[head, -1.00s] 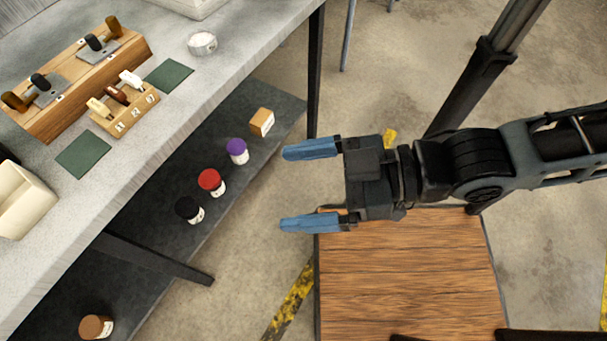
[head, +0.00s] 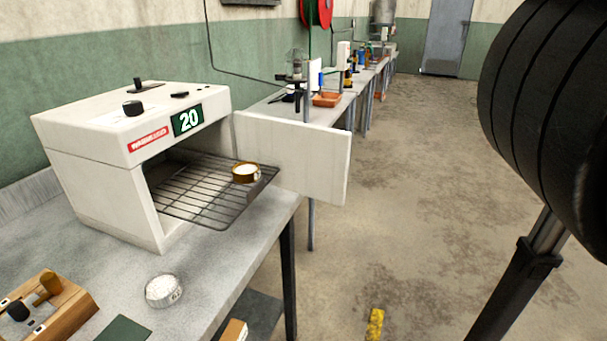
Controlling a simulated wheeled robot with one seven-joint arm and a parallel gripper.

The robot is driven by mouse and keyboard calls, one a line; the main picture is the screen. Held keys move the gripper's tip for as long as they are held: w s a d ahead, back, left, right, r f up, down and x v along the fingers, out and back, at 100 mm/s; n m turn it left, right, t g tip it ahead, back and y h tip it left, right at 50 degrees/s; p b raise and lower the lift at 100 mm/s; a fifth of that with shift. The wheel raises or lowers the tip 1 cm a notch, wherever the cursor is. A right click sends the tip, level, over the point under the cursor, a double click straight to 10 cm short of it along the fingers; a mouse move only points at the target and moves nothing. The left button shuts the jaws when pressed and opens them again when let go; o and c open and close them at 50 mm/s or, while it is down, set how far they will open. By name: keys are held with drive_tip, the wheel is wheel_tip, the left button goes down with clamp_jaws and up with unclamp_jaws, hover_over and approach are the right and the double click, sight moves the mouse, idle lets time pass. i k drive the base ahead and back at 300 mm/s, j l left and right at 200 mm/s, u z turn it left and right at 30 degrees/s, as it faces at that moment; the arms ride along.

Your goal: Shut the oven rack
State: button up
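The oven (head: 130,160) is a white box on the grey workbench, with a green display reading 20. Its door (head: 295,155) stands open to the right. The wire oven rack (head: 205,190) is pulled out of the opening and sticks out toward the front right. A small round brown container with pale contents (head: 245,173) sits on the rack near its outer end. My gripper is outside this view; a dark part of my arm fills the upper right corner.
A round white-topped container (head: 164,290) stands on the bench (head: 225,270) in front of the oven. A wooden block with knobs (head: 45,305) and a green mat (head: 122,329) are at the lower left.

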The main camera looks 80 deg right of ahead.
sight(259, 186)
drive_tip(key=z, duration=1)
drive_tip(key=k+l+z, duration=0.1)
drive_tip(key=z, duration=0.15)
drive_tip(key=k+l+z, duration=0.25)
drive_tip(key=k+j, duration=0.1)
